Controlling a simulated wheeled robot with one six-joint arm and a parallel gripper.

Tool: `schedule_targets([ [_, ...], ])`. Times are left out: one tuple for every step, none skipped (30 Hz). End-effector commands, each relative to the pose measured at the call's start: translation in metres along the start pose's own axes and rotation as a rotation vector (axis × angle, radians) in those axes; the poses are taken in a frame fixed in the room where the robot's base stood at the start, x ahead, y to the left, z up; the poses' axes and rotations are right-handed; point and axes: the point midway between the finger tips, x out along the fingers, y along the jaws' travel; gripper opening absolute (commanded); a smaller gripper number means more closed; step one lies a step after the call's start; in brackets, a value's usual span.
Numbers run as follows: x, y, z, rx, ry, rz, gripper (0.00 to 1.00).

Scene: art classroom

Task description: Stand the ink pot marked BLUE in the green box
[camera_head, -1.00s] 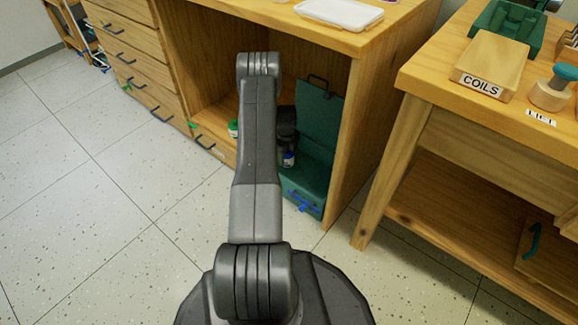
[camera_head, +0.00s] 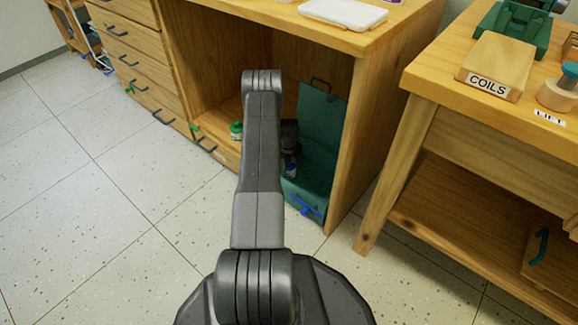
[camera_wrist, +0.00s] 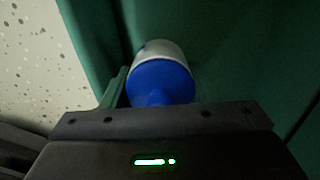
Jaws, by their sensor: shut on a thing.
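The green box (camera_head: 308,201) stands in the open cabinet with its lid (camera_head: 322,125) raised against the back right. My gripper (camera_head: 289,152) reaches into the cabinet, over the box's left part. It is shut on an ink pot (camera_head: 290,170), which looks low in the box opening. In the wrist view the pot (camera_wrist: 165,51) has a blue cap and a pale grey body, with green box surfaces (camera_wrist: 235,60) around it. Its label cannot be read. Whether its base touches the box floor is hidden.
A pot with a green cap (camera_head: 236,130) stands on the cabinet floor left of my arm. The cabinet's right side panel (camera_head: 350,150) is close beside the box. A table with a COILS block (camera_head: 497,65) stands at right. The floor in front is clear.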

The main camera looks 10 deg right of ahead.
Motion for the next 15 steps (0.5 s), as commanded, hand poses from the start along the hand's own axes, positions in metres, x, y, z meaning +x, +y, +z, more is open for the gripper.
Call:
schedule_targets([
  [-0.0001,-0.0004,0.0003,0.000,-0.001,-0.001,0.23],
  [-0.0002,-0.0004,0.0003,0.000,-0.001,-0.001,0.23],
  [0.0003,0.0000,0.0000,0.000,0.000,0.000,0.59],
  [0.0003,0.0000,0.0000,0.000,0.000,0.000,0.65],
  [0.0003,0.0000,0.0000,0.000,0.000,0.000,0.71],
  [0.0003,0.0001,-0.0001,0.000,0.000,0.000,0.77],
  [0.0003,0.0001,-0.0001,0.000,0.000,0.000,0.77],
  [0.0003,0.0001,-0.0001,0.000,0.000,0.000,0.77],
  [0.0003,0.0001,-0.0001,0.000,0.000,0.000,0.77],
  [0.0003,0.0001,-0.0001,0.000,0.000,0.000,0.77],
  [0.0003,0.0001,-0.0001,0.000,0.000,0.000,0.77],
  [0.0003,0.0001,-0.0001,0.000,0.000,0.000,0.77],
  [0.0002,0.0001,-0.0001,0.000,0.000,0.000,0.77],
  [0.0000,0.0001,-0.0001,0.000,0.000,0.000,0.77],
  [-0.0011,0.0000,0.0000,0.000,0.000,0.000,0.77],
])
